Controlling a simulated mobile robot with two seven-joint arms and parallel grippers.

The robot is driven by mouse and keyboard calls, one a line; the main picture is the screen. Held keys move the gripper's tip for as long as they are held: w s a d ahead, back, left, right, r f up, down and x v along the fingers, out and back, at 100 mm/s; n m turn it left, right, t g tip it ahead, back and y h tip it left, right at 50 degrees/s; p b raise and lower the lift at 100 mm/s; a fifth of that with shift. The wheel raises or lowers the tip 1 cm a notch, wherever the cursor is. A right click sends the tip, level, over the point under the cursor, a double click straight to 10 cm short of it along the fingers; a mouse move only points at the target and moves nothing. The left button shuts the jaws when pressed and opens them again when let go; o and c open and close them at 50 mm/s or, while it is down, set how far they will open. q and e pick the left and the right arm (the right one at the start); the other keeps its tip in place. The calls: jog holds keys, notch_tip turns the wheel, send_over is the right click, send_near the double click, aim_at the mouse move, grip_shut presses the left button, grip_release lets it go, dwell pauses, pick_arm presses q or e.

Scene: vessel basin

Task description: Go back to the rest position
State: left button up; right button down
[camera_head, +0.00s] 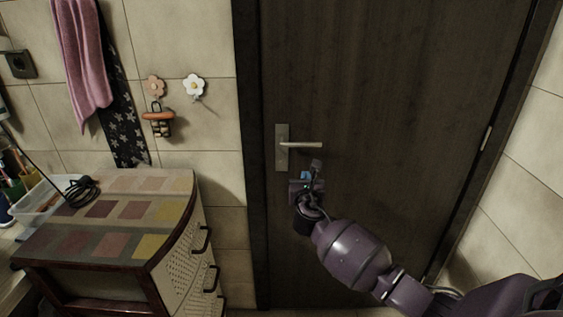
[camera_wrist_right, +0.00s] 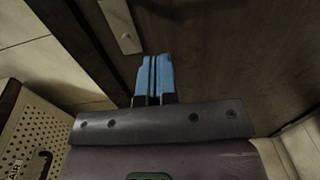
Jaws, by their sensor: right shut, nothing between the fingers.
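My right gripper (camera_head: 306,176) is in front of the dark door, just below the door handle. In the right wrist view its blue fingers (camera_wrist_right: 154,78) are pressed together with nothing between them. My right arm comes in from the lower right. The gripper appears apart from the metal handle (camera_head: 300,144), whose plate (camera_wrist_right: 121,25) shows at the top of the right wrist view. My left gripper is in neither view.
A dark door (camera_head: 400,90) stands closed in its frame. A drawer cabinet (camera_head: 165,186) with a patchwork top stands at left, with a clear bin (camera_head: 38,203) and black cable (camera_head: 80,190). Towels (camera_head: 82,60) and flower hooks (camera_head: 194,86) hang on the tiled wall.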

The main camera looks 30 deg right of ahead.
jog(key=shift+a, duration=0.1)
jog(key=a+m+t+y, duration=0.1)
jog(key=a+m+y, duration=0.5)
jog(key=m, duration=0.5)
jog(key=s+a+f+m+y, duration=0.3)
jog(key=s+a+f+m, duration=0.4)
jog(key=s+f+m, duration=0.15)
jog(key=s+f+m+g, duration=0.1)
jog(key=s+f+m, duration=0.2)
jog(key=s, duration=0.5)
jog(key=s+a+f+m+g, duration=0.1)
jog(key=s+f+m+g, duration=0.1)
jog(key=s+f, duration=0.3)
jog(key=s+a+f+m+g, duration=0.1)
jog(key=s+f+m, duration=0.3)
jog(key=s, duration=0.7)
jog(key=shift+s+a+f+g+y, duration=0.2)
jog(key=shift+f+g+y, duration=0.05)
jog(key=shift+g+y, duration=0.05)
